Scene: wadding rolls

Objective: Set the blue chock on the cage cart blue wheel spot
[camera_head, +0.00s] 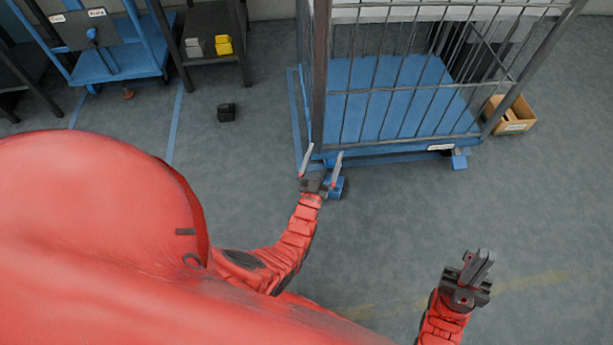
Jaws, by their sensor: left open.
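The cage cart (385,95) has a blue deck and grey bars and stands at the top centre. My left gripper (321,160) is open, its two pale fingers apart, at the cart's front left corner. Nothing shows between the fingers. A small blue block (337,188), which looks like the blue chock, is just right of this gripper's palm and partly hidden by it. I cannot make out a marked blue wheel spot. My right gripper (479,264) is at the lower right, fingers together and empty.
A small black block (227,112) lies on the floor left of the cart. A cardboard box (511,115) stands right of it. A blue trolley (115,62) and a dark shelf with grey and yellow pieces (223,45) are at the upper left. The floor front right is clear.

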